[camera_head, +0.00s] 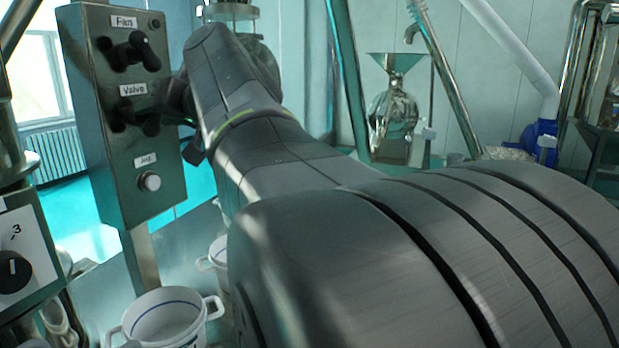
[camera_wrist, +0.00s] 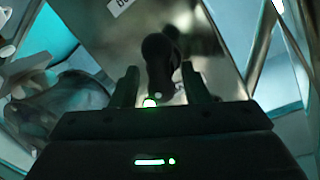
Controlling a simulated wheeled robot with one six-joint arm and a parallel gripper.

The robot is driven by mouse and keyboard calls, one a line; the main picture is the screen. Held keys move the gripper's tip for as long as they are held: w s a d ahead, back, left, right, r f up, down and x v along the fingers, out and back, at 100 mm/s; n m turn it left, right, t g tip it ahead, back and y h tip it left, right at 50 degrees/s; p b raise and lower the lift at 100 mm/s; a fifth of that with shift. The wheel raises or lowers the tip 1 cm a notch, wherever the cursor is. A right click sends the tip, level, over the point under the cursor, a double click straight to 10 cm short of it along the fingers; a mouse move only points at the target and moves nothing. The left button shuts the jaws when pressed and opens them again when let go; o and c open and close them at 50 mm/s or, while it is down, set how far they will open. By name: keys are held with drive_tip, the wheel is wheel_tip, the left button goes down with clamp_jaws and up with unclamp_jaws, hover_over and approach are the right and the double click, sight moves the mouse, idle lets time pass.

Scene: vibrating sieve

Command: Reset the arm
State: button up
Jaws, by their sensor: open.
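The metal control panel (camera_head: 124,180) stands upright at the left of the head view. It has a black Fan knob (camera_head: 137,52), a black Valve knob (camera_head: 135,119) and a pale round button (camera_head: 150,181) below. My arm reaches across the head view toward the panel's right side, and my gripper is mostly hidden behind it there, near the Valve knob's height. In the wrist view my gripper (camera_wrist: 159,84) is open, with a finger on each side of a dark knob (camera_wrist: 160,50). Whether the fingers touch the knob, I cannot tell.
White buckets (camera_head: 168,318) stand below the panel. A box with a black dial (camera_head: 14,270) is at the left edge. A metal funnel (camera_head: 396,64) and slanting pipes (camera_head: 445,75) stand behind my arm.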

drive_tip(key=shift+x, duration=0.9)
drive_tip(key=shift+f+n+b, duration=0.15)
drive_tip(key=shift+n+b, duration=0.15)
drive_tip(key=shift+n, duration=0.2)
drive_tip(key=shift+s+d+n+t, duration=0.1)
drive_tip(key=shift+s+n+t, duration=0.15)
drive_tip(key=shift+n+t, duration=0.4)
drive_tip(key=shift+n+b, duration=0.45)
drive_tip(key=shift+n, duration=0.5)
drive_tip(key=shift+n+t, duration=0.35)
drive_tip(key=shift+n, duration=0.55)
